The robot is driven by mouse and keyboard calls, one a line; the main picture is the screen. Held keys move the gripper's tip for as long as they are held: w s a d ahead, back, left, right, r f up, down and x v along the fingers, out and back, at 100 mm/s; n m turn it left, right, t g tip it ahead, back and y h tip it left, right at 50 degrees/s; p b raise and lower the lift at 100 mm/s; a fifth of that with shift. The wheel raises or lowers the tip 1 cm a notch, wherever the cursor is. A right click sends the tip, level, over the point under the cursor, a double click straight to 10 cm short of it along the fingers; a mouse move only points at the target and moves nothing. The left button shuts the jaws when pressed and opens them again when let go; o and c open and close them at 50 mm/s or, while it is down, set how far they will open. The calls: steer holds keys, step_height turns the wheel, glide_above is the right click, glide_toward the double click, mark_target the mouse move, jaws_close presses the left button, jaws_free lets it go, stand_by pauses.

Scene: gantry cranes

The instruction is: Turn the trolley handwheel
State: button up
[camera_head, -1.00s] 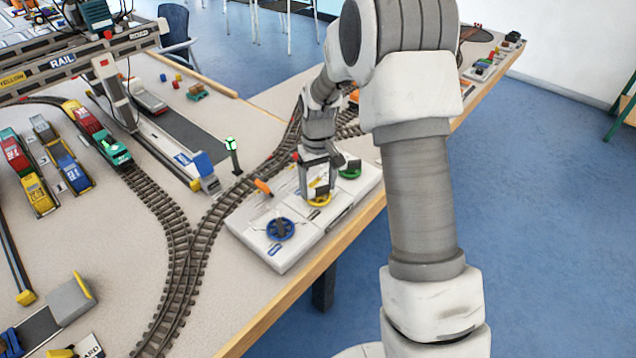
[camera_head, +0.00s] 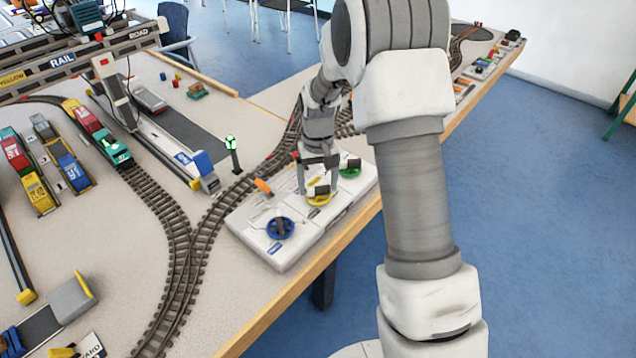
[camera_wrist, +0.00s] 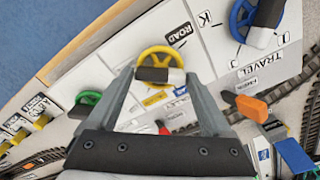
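A white control panel (camera_head: 308,232) near the table's edge bears three handwheels: blue (camera_head: 280,228), yellow (camera_head: 319,200) and green (camera_head: 350,172). In the wrist view the blue wheel (camera_wrist: 240,20) stands by the label "TRAVEL".
An orange lever (camera_head: 263,187) stands on the panel's left side, close to my gripper. A green-lit signal post (camera_head: 232,155) and curved rail track (camera_head: 192,235) lie left of the panel. The gantry (camera_head: 80,55) stands at the back left.

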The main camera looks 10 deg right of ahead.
steer(key=shift+o, duration=0.8)
steer(key=shift+r, duration=0.1)
step_height(320, 180, up, 17)
steer(key=p, duration=0.2)
steer(key=shift+r+p, duration=0.15)
steer(key=shift+p, duration=0.25)
